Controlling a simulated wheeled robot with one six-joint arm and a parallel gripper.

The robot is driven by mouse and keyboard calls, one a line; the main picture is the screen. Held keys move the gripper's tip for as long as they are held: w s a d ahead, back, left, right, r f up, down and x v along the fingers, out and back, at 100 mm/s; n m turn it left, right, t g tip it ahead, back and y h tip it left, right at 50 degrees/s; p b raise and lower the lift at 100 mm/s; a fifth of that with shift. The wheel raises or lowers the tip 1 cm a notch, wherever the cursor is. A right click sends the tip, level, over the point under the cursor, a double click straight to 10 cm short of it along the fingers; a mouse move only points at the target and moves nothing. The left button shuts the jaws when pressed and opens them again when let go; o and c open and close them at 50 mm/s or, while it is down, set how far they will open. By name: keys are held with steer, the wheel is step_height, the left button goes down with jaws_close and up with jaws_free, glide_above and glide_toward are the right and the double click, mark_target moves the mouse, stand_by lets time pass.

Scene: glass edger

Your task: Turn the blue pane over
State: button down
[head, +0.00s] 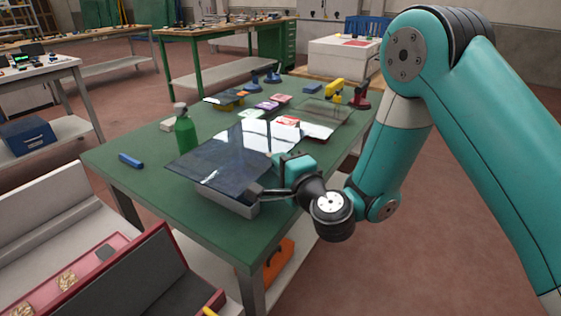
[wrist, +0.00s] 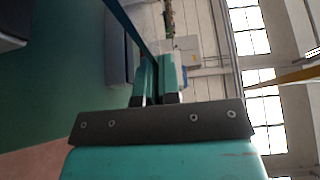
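The blue pane (head: 215,158) is a dark, see-through sheet with bright reflections, above the near part of the green table in the head view. My gripper (head: 258,191) is at the pane's near right edge and appears shut on it. In the wrist view the pane (wrist: 131,24) shows as a thin blue strip, nearly edge-on, running down between the fingers (wrist: 157,78). A grey block (head: 228,203) lies under the pane on the table. Whether the pane touches the block cannot be told.
A green bottle (head: 186,131) stands just left of the pane, with a blue object (head: 130,160) farther left. A clear pane (head: 325,112), a yellow tool (head: 334,88) and several small items lie farther back. A red tray (head: 95,270) is at the lower left.

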steer(key=shift+f+b, duration=2.15)
steer(key=shift+f, duration=0.4)
steer(key=shift+f, duration=0.2)
steer(key=c, duration=1.3)
jaws_free()
steer(key=shift+o, duration=0.3)
steer(key=shift+f, duration=0.1)
steer(key=shift+s+b, duration=0.15)
steer(key=shift+b, duration=0.15)
